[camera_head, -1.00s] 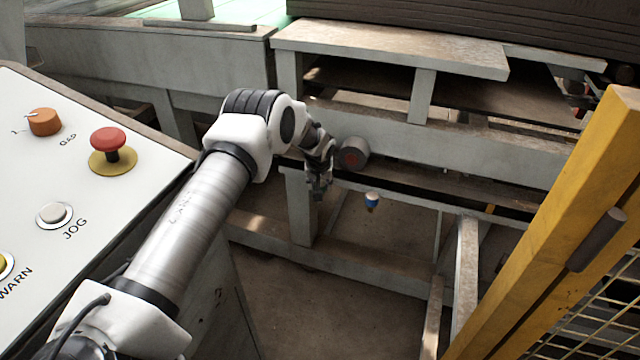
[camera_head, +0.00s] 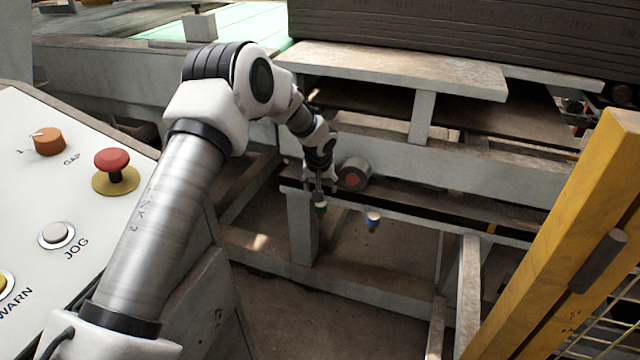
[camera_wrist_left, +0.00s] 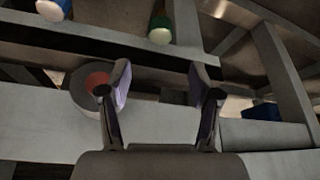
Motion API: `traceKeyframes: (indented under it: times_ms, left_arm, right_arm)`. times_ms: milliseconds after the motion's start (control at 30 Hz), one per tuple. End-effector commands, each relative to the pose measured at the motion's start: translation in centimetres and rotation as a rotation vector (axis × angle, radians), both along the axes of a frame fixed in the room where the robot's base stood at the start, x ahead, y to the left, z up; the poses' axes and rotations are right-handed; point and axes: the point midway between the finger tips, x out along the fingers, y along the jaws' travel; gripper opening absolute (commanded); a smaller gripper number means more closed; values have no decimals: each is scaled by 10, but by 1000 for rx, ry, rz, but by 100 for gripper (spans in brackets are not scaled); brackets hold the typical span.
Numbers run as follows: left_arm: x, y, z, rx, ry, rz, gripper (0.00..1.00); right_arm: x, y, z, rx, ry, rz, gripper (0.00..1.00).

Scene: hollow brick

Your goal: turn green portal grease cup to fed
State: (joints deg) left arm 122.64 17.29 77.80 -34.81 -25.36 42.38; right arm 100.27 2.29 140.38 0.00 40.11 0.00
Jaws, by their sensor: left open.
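The green portal grease cup (camera_head: 320,208) hangs under the rail of the grey frame, just below my left gripper (camera_head: 320,183) in the head view. In the left wrist view the green cup (camera_wrist_left: 160,31) is at the top middle, beyond the fingertips and roughly in line with the gap between them. My left gripper (camera_wrist_left: 162,80) is open and empty, apart from the cup. A blue cup (camera_head: 373,219) hangs to the right; it also shows in the wrist view (camera_wrist_left: 54,8) at top left. My right gripper is not in view.
A grey round part with a red centre (camera_head: 353,174) sticks out close beside my gripper. The control panel (camera_head: 60,185) is at left, and a yellow post (camera_head: 560,230) is at right. Open floor (camera_head: 330,325) lies below the frame.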

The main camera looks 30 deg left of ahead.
Motion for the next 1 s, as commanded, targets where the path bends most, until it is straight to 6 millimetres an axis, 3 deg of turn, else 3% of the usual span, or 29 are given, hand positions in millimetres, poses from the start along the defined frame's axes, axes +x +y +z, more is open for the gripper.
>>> traceKeyframes:
  times_ms: [467, 667, 767, 867, 967, 1000]
  left_arm:
    - [-1, -2, 8, 15, -2, -50, 64]
    - [45, -32, 26, -12, -246, -261, 64]
    - [63, -38, 36, 15, -398, -272, 64]
    - [64, -26, 32, 99, -483, -203, 64]
    - [42, -5, 11, 192, -471, -79, 64]
    - [25, 1, -3, 207, -440, -17, 64]
  right_arm:
    - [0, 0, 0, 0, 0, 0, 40]
    - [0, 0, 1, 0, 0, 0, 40]
    - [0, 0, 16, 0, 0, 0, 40]
    - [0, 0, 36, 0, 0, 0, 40]
    - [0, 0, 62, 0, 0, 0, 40]
    - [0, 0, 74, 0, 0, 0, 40]
